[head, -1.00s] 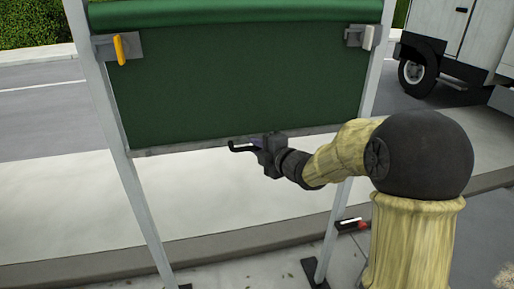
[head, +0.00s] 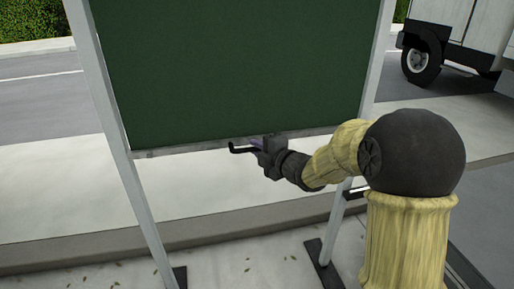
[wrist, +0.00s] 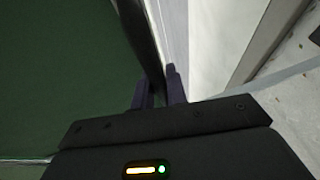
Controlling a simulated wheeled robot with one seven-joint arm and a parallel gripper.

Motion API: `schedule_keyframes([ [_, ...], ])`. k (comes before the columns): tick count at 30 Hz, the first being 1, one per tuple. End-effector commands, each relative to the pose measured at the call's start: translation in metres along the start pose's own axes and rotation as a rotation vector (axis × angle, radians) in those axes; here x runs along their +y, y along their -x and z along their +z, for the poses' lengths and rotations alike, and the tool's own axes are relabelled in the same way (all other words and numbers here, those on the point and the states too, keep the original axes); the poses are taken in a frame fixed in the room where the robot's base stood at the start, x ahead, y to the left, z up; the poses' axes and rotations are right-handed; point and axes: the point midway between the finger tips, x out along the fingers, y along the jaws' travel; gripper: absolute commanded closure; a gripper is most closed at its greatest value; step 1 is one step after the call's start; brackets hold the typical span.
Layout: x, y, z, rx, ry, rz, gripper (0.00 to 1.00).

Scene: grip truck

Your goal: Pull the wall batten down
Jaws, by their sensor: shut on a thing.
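The wall batten (head: 205,145) is the pale bar along the bottom edge of a hanging green sheet (head: 235,70), between two grey posts. A black handle (head: 239,149) sticks out below the batten, left of my gripper. My gripper (head: 258,146) is shut on this handle near the batten's middle. In the wrist view, the two dark fingers (wrist: 160,92) close around the handle (wrist: 143,45), and the green sheet (wrist: 55,75) fills the left side. The exact contact is dark and partly hidden by the fingers.
The left post (head: 122,150) and right post (head: 378,60) stand on dark feet on the pavement. A small dark piece (head: 354,192) sits near the right post beside my arm. A truck wheel (head: 422,60) shows at the back right. Bare pavement lies below the batten.

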Motion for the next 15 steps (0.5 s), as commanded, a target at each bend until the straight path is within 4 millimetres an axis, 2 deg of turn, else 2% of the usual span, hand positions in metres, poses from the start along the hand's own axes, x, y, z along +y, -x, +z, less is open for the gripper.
schedule_keyframes([
  [1, -0.021, -0.003, 0.001, 0.001, -0.001, -0.004, 1.00],
  [15, -0.113, -0.020, 0.008, 0.001, 0.000, -0.005, 1.00],
])
